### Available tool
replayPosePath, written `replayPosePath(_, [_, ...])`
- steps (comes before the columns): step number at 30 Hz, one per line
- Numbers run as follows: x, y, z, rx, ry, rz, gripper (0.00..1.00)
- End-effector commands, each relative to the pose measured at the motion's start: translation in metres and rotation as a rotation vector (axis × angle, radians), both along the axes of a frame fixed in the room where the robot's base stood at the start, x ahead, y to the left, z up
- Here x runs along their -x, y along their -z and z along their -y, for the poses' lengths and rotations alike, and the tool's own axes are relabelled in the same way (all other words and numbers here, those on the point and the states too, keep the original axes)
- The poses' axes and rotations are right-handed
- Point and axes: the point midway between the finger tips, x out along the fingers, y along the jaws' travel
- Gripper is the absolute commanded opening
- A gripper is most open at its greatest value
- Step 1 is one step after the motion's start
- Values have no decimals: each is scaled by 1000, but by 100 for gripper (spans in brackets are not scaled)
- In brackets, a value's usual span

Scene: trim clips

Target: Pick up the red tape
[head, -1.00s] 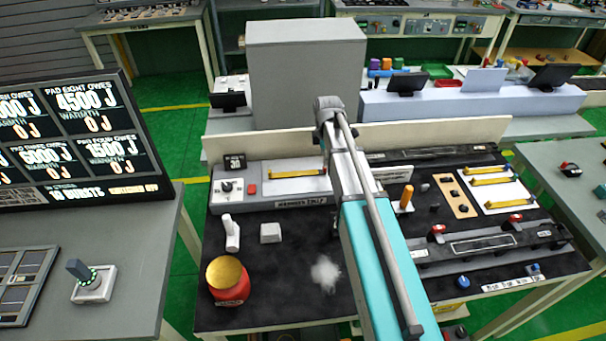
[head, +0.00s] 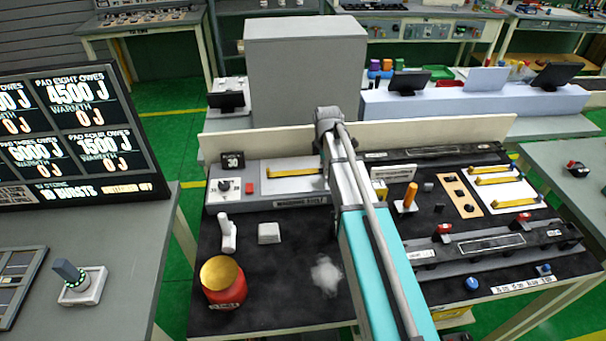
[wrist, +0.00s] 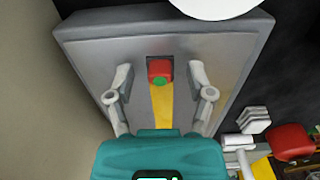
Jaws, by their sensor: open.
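In the wrist view, a small red piece (wrist: 159,68) sits at the end of a yellow strip (wrist: 162,110) on a grey panel (wrist: 90,50). A green spot shows on its lower edge. I cannot tell for sure that it is the red tape. My gripper (wrist: 160,97) is open, its two pale fingers apart on either side of the yellow strip, with nothing between them that I can see held. In the head view, the grey panel (head: 230,198) has a yellow strip (head: 292,172) on it; my arm hides the gripper there.
A red pot with a gold top (head: 225,293) stands at the bench's front left. A white lever (head: 227,238) and a grey block (head: 269,233) are behind it. An orange peg (head: 411,193) stands right of my arm. A white back board (head: 260,145) edges the bench.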

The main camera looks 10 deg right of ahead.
Motion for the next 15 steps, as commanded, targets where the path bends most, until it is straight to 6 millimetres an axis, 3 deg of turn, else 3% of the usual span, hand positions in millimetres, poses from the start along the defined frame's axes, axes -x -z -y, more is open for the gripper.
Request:
replayPosePath(13, [0, 0, 0, 0, 0, 0, 69])
replayPosePath(15, [0, 0, 0, 0, 0, 0, 56])
